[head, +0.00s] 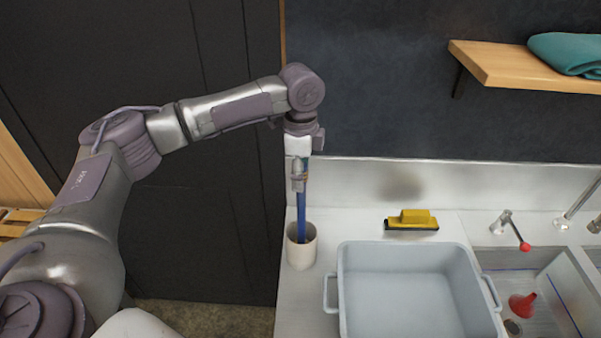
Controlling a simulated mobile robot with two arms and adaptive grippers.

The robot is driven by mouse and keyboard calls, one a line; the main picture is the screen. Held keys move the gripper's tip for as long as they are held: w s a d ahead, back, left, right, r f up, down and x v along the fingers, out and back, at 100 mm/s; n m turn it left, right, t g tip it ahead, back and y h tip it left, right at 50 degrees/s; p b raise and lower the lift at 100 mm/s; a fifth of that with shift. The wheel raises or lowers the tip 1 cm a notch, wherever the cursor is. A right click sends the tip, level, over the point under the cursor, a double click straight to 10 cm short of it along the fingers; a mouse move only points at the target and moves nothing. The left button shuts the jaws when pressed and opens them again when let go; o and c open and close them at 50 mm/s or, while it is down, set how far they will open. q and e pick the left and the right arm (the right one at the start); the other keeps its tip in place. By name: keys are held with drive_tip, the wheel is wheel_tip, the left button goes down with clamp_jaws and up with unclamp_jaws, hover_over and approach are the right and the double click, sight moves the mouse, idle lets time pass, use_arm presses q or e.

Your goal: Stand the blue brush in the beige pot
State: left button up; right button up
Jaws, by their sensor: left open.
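The blue brush (301,211) stands nearly upright, its lower end inside the beige pot (302,254). The pot stands on the counter at the left of the grey tub. My left gripper (299,184) points down from above, right at the brush's upper part, and its jaws are open. The top of the brush is partly hidden by the gripper. The lower end is hidden inside the pot. My right gripper is not in view.
A grey tub (343,292) with handles stands just right of the pot. A yellow scrubber (412,218) lies behind it. A sink with a red-tipped tap (507,222) and a red funnel (523,304) is at right. A wooden shelf (500,67) holds a teal towel (570,54).

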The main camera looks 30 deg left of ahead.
use_arm(q)
wheel_tip(320, 180, up, 12)
idle(0.6)
idle(0.8)
